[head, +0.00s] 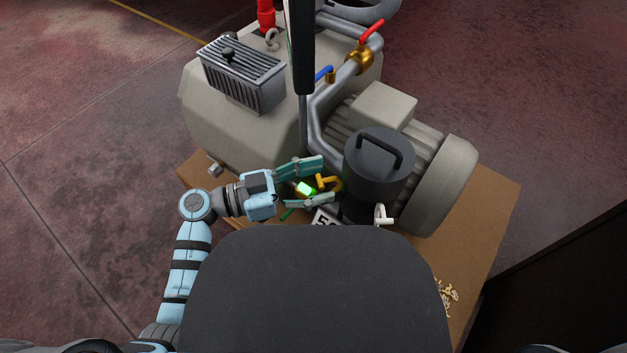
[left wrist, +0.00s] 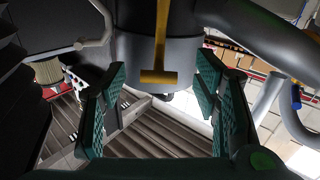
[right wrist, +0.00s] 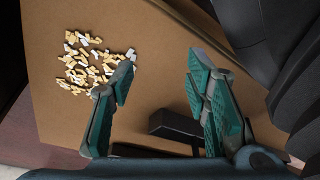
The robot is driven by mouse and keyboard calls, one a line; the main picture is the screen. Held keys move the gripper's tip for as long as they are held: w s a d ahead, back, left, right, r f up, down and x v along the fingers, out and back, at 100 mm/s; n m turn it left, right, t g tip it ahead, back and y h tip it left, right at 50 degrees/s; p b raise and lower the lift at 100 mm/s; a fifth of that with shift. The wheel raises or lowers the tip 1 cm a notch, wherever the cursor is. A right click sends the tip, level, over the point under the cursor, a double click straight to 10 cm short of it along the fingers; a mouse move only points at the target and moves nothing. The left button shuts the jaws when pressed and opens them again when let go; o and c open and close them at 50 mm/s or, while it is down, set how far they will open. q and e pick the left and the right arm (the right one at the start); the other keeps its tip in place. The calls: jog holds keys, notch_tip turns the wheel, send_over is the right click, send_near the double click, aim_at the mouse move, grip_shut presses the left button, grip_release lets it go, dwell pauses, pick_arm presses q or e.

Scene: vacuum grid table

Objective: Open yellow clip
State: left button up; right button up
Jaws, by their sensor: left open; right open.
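The yellow clip (head: 329,182) sits at the left side of the dark round canister (head: 379,165). In the left wrist view the yellow clip (left wrist: 160,45) is a T-shaped bar hanging in front of the canister's lower rim. My left gripper (head: 324,182) is open, with its green fingers on either side of the clip. In the left wrist view the clip's crossbar lies between the fingertips, apart from both. My right gripper (right wrist: 160,76) is open and empty over the brown board. It is out of the head view.
A white clip (head: 382,214) is on the canister's front right. The grey pump motor (head: 446,185), pipes and a ribbed box (head: 241,72) stand around. Loose chips (head: 446,296) lie on the brown board (head: 488,231). The board's right part is bare.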

pick_arm(q)
grip_shut()
jog(key=shift+a, duration=0.15)
pick_arm(e)
jog(key=shift+w, duration=0.15)
pick_arm(q)
jog(key=a+h+b, duration=0.1)
jog(key=h+b, duration=0.1)
jog(key=a+f+t+h+b, duration=0.1)
jog(key=h+b, duration=0.1)
jog(key=s+a+f+h+b, duration=0.1)
jog(key=shift+t+h+b, duration=0.3)
jog(key=shift+h+b, duration=0.1)
jog(key=shift+a+f+h, duration=0.2)
jog(key=shift+a+h, duration=0.05)
jog(key=shift+h, duration=0.25)
pick_arm(e)
notch_tip(320, 180, up, 12)
jog(key=w+a+n+g, duration=0.1)
jog(key=w, duration=0.1)
jog(key=shift+w+a+f, duration=0.2)
jog(key=shift+w+a, duration=0.05)
jog(key=shift+w, duration=0.05)
